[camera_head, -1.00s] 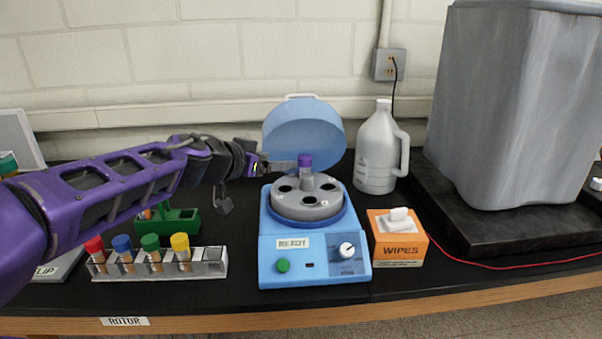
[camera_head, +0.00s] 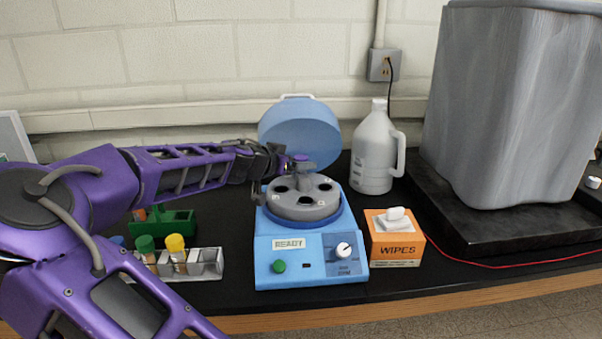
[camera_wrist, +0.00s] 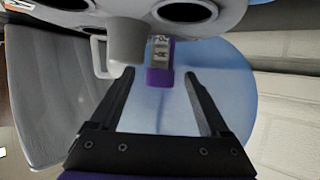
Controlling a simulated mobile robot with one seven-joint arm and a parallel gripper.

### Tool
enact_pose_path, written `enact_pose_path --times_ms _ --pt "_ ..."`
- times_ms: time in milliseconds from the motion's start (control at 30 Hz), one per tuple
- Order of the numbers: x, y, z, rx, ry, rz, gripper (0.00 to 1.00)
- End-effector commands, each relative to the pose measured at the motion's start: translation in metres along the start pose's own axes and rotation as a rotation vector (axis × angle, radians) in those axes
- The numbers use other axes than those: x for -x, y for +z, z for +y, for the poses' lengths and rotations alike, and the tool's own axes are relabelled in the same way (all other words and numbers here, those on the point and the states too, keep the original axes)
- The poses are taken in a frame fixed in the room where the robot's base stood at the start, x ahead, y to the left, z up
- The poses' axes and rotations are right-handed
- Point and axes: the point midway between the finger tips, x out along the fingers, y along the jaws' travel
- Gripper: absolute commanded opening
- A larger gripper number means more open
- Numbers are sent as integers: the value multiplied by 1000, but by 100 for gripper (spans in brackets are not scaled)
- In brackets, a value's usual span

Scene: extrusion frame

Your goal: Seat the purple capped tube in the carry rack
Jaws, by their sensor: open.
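The purple capped tube (camera_wrist: 160,77) shows in the wrist view with a white label below its cap, beside the rotor's grey centre post. My gripper (camera_wrist: 159,74) is open, with one finger on each side of the cap and a gap to both. In the head view my gripper (camera_head: 298,165) is over the back of the centrifuge rotor (camera_head: 302,208) and mostly hides the tube. A grey rack (camera_head: 205,265) holds capped tubes at front left, with open slots at its right end. A green rack (camera_head: 178,222) stands behind it. I cannot tell which is the carry rack.
The blue centrifuge (camera_head: 300,270) has its lid (camera_head: 300,130) raised behind my gripper. A wipes box (camera_head: 395,245) and a grey jug (camera_head: 374,155) stand to its right. My arm covers the left of the bench.

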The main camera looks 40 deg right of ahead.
Motion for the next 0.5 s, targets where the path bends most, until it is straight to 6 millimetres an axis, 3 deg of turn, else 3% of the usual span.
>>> enact_pose_path --times_ms 200,467,500 --pt "-22 0 0 -1 1 1 80" --pt "-24 0 -1 0 -1 0 80" --pt "-24 0 -1 0 0 0 76"
